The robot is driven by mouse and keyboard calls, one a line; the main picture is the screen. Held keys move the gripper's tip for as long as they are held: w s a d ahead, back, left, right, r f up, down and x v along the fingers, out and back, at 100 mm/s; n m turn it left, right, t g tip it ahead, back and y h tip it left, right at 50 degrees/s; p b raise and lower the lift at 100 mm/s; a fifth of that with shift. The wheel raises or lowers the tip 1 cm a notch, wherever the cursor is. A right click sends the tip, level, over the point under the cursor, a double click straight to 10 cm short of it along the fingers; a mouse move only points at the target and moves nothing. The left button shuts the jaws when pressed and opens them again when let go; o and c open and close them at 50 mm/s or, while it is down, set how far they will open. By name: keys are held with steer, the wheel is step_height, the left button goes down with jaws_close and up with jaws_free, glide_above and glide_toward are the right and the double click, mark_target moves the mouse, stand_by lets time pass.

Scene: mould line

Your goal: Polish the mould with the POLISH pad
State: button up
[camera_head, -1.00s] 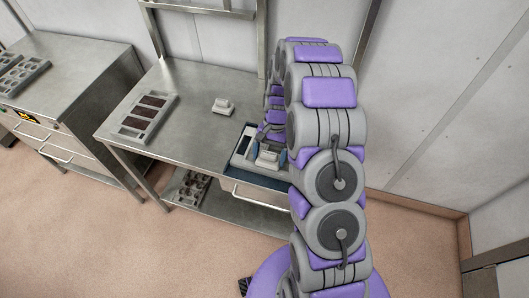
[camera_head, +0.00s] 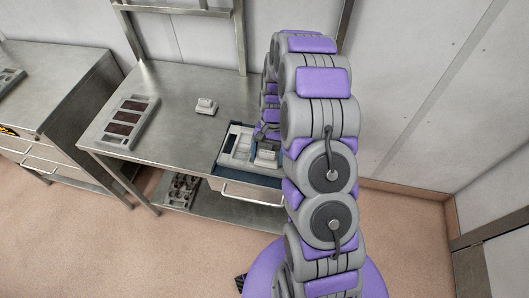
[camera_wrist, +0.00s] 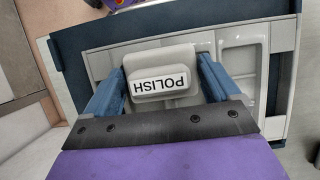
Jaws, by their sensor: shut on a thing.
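The POLISH pad (camera_wrist: 165,83) is a light grey block with a white label that reads POLISH, upside down in the wrist view. It also shows in the head view (camera_head: 266,154). My gripper (camera_wrist: 162,72) is shut on it, with a blue finger at each side. Below the pad lies a light grey piece with raised edges and shallow recesses, apparently the mould (camera_wrist: 241,58); it also shows in the head view (camera_head: 232,147). It sits on a dark blue base. The pad is over its right part in the head view. I cannot tell whether they touch.
Another light grey block (camera_head: 206,105) stands on the steel table (camera_head: 180,82). A grey rack with dark red-brown inserts (camera_head: 127,121) lies at the table's left. A grey part (camera_head: 183,189) is on the lower shelf. A steel cabinet (camera_head: 50,95) stands further left.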

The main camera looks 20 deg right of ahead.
steer(key=shift+s+d+r, duration=0.15)
steer(key=shift+s+d, duration=0.55)
steer(key=shift+d, duration=0.3)
steer(key=shift+w+d+f+p, duration=0.1)
steer(key=shift+w+d+p, duration=0.05)
steer(key=shift+w+d, duration=0.5)
steer(key=shift+w+d+f+p, duration=0.15)
steer(key=shift+w+d, duration=0.25)
steer(key=shift+w, duration=0.45)
steer(key=shift+w+d+r+p, duration=0.1)
steer(key=shift+w+d+p, duration=0.1)
steer(key=shift+w+d, duration=0.85)
steer(key=shift+w, duration=0.25)
steer(key=shift+w+d, duration=0.4)
steer(key=shift+w, duration=0.25)
steer(key=shift+w+a+p, duration=0.45)
steer(key=shift+w+a, duration=0.4)
steer(key=shift+a, duration=0.25)
steer(key=shift+w+a+p, duration=0.15)
steer(key=shift+w+a, duration=0.35)
steer(key=shift+a, duration=0.2)
steer(key=shift+w+a+p, duration=0.15)
steer(key=shift+w+a, duration=0.3)
steer(key=shift+a, duration=0.25)
steer(key=shift+a, duration=0.1)
